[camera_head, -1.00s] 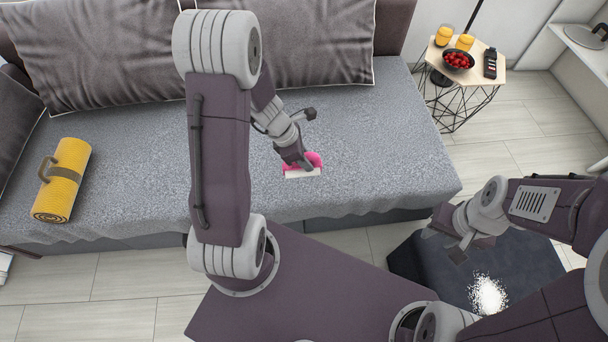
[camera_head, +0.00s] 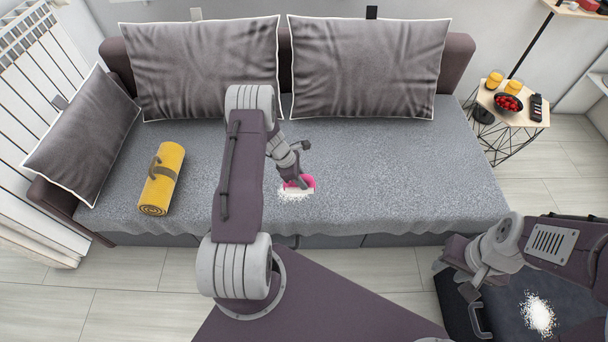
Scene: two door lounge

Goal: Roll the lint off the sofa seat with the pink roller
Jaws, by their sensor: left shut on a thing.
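The grey sofa seat (camera_head: 400,180) spans the middle of the view. My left gripper (camera_head: 298,184) is shut on the pink roller (camera_head: 309,182), low over the front middle of the seat. The gripper hides part of the roller. A white speckled patch that looks like lint (camera_head: 293,194) shows at the roller's lower edge; I cannot tell whether the roller touches the seat. My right gripper (camera_head: 462,278) hangs at the lower right, away from the sofa, fingers apart and empty.
A yellow rolled mat (camera_head: 162,178) lies on the seat's left part. Grey cushions (camera_head: 366,70) line the back. A side table (camera_head: 530,110) with a bowl, jars and a remote stands right.

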